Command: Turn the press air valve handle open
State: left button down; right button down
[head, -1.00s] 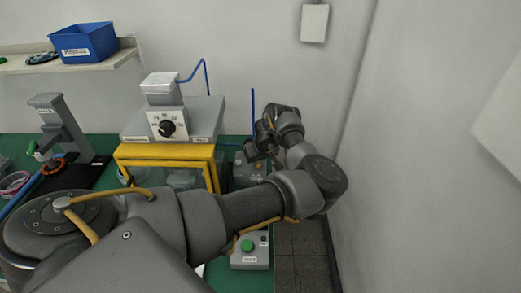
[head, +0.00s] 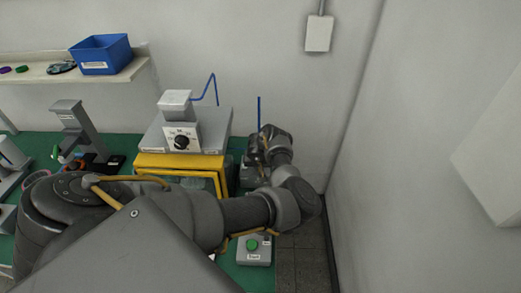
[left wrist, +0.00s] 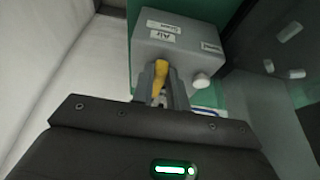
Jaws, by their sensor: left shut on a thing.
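The press air valve is a grey box (left wrist: 180,45) with an "Air" label (left wrist: 163,28) and a second, blurred label at its right edge in the left wrist view. Its yellow handle (left wrist: 160,74) sits between the fingers of my left gripper (left wrist: 161,88), which is shut on it. The fingers hide part of the handle. In the head view my left gripper (head: 257,158) is at the valve box (head: 249,176), mostly hidden behind my own arm. My right gripper is not in view.
A press with a dial (head: 181,140) and yellow frame (head: 180,160) stands left of the valve. A grey box with a green button (head: 252,245) is in front. A blue tube (head: 259,112) rises behind. The wall (head: 375,150) is close on the right.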

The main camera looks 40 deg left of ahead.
pick_arm(q)
jog(key=c, duration=1.4)
grip_release()
jog(key=p+v, duration=0.1)
jog(key=v, duration=0.9)
jog(key=shift+d+r, duration=0.15)
jog(key=shift+r, duration=0.2)
